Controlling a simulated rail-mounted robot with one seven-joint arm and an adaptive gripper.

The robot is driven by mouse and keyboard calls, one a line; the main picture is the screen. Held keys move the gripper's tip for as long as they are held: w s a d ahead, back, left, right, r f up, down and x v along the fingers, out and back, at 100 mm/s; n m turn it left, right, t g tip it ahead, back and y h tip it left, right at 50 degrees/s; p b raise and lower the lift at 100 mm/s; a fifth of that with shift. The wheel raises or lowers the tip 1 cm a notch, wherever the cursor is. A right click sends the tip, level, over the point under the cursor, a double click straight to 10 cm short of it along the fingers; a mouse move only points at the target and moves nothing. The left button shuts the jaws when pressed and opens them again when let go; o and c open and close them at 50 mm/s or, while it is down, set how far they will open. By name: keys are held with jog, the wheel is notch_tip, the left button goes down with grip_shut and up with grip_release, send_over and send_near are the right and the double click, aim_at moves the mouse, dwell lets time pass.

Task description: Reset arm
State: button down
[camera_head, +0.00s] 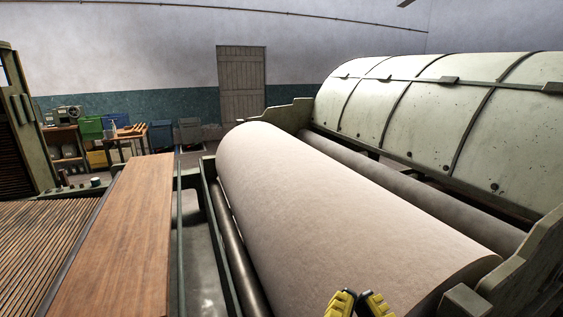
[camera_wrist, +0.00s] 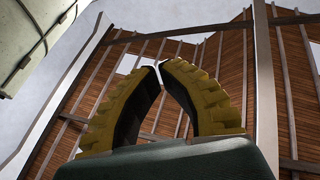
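My gripper (camera_head: 360,299) shows at the bottom edge of the head view, in front of the near end of the large pale roll. Only its yellow and dark fingertips are in that frame. In the wrist view its two curved, ribbed yellow fingers (camera_wrist: 160,68) lean together and their tips meet or almost meet. The space between the fingers is empty and they hold nothing.
The large beige roll (camera_head: 330,205) lies in a green machine frame, beside a domed pale-green cover (camera_head: 430,110). A wooden board (camera_head: 120,235) and slatted lattice (camera_head: 45,240) are on the left. Slatted wood panels (camera_wrist: 200,50) rise beyond the fingers in the wrist view.

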notch_tip(320, 180, up, 29)
jog(key=n+p, duration=0.1)
jog(key=p, duration=2.6)
jog(key=shift+s+a+n+t+p, duration=0.25)
jog(key=shift+s+n+t+p, duration=0.05)
jog(key=shift+n+p, duration=0.1)
jog(key=shift+s, duration=0.1)
